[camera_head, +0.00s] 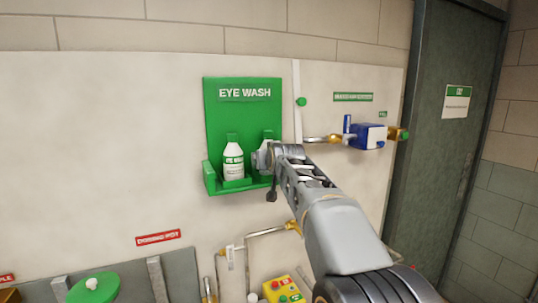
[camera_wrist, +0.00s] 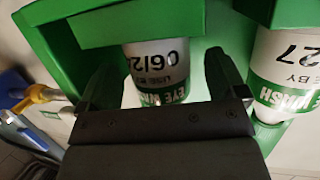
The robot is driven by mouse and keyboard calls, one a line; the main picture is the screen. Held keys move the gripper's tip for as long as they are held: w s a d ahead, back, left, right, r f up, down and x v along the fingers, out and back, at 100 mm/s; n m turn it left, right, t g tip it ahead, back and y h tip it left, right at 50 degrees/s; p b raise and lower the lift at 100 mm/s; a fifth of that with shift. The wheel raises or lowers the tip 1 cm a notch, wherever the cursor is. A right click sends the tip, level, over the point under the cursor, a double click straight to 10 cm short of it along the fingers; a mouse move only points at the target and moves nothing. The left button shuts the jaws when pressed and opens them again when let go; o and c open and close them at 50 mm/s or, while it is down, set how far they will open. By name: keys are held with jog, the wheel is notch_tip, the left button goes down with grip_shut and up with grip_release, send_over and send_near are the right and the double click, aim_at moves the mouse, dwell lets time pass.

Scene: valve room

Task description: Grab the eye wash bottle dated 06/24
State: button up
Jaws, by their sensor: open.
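A green eye wash holder (camera_head: 213,110) on the wall bears two white bottles with green labels and caps. The left bottle (camera_head: 233,160) stands clear in the head view. The right bottle (camera_head: 267,135) is mostly hidden behind my gripper (camera_head: 263,160). The wrist view is upside down. There, the bottle between my open fingers (camera_wrist: 160,78) reads "06/2" and a last digit that I cannot make out (camera_wrist: 160,62). My fingers stand on both sides of it, apart from each other. The other bottle, at the right of the wrist view, shows "27" (camera_wrist: 285,70).
The holder's green front lip and sides lie close around the bottles. A blue valve (camera_head: 368,136) with brass pipe is on the wall to the right. Pipes and a yellow button box (camera_head: 284,290) are below. A dark door (camera_head: 450,130) stands at the right.

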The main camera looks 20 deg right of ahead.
jog(key=shift+x, duration=1)
jog(key=shift+c, duration=0.2)
jog(key=c, duration=1.1)
jog(key=shift+r, duration=0.1)
jog(key=shift+c, duration=0.2)
jog(key=shift+r, duration=0.1)
